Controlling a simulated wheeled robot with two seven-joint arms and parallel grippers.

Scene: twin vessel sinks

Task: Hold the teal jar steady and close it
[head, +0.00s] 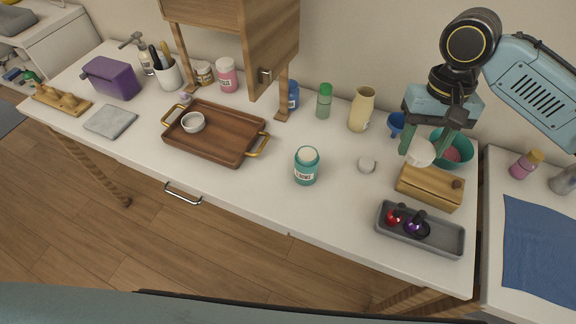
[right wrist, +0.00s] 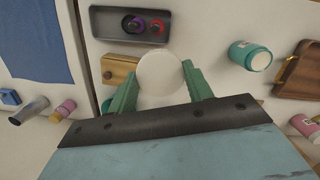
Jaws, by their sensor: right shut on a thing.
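The teal jar (head: 306,172) stands upright on the white table, near the middle in the head view. It has a white label and a pale round top with no teal lid on it. It also shows in the right wrist view (right wrist: 240,53). My right gripper (head: 424,150) is shut on a round white lid (head: 420,154), held above the table to the right of the jar and apart from it. In the right wrist view the lid (right wrist: 160,78) sits between the green fingers. My left gripper is not in view.
A wooden box (head: 430,188), a grey tray (head: 440,237) with red and purple items, and a teal bowl (head: 463,147) are near the right gripper. A brown tray (head: 235,145) stands left. Table in front of the jar is clear.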

